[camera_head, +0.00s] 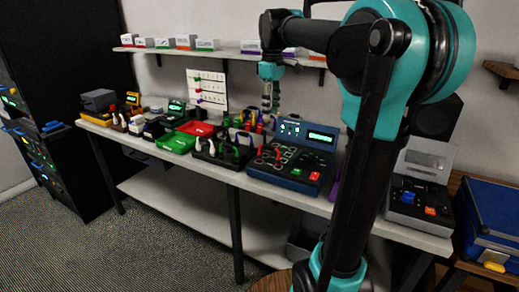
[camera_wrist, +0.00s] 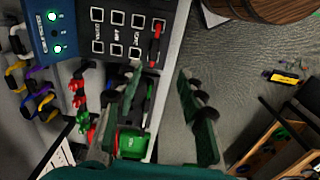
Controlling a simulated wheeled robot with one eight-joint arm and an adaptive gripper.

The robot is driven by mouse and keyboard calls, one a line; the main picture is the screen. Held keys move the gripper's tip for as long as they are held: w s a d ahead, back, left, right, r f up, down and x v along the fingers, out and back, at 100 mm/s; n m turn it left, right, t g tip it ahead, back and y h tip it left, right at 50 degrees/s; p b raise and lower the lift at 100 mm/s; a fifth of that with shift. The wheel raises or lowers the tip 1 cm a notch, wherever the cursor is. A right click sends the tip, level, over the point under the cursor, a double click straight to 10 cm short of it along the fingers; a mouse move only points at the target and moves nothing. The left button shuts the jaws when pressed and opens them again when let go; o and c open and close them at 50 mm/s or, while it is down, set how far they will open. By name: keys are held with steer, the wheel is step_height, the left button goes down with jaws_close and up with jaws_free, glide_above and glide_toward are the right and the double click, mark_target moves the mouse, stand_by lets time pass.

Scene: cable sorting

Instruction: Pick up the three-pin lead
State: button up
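My gripper (camera_head: 270,105) hangs fingers down above the workbench, near the blue test console. In the wrist view my gripper (camera_wrist: 160,90) is open, with its two dark green fingers apart and nothing clearly held between them. A black rack (camera_head: 222,158) on the bench holds several upright leads with white, black, green and red ends. Part of these leads shows in the wrist view as red ends (camera_wrist: 78,101) and black and green ends, partly hidden by my left finger. I cannot tell which of them is the three-pin lead.
The blue console (camera_head: 305,140) stands right of the rack, with a socket panel and a red connector (camera_wrist: 155,45). A green tray (camera_head: 176,142) and a red tray (camera_head: 196,128) lie left. Yellow and purple hooked leads (camera_wrist: 40,95) stand behind. A shelf (camera_head: 215,52) runs above.

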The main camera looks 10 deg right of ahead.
mark_target(269, 146)
steer(key=f, duration=0.7)
steer(key=w+f, duration=0.1)
steer(key=f, duration=0.3)
steer(key=shift+a+f, duration=0.1)
steer(key=shift+a, duration=0.1)
steer(key=shift+w+d+f, duration=0.1)
steer(key=shift+w+f, duration=0.05)
steer(key=shift+f, duration=1.15)
steer(key=shift+w+d+f, duration=0.1)
steer(key=shift+f, duration=1.15)
steer(key=shift+c, duration=0.5)
jaws_close()
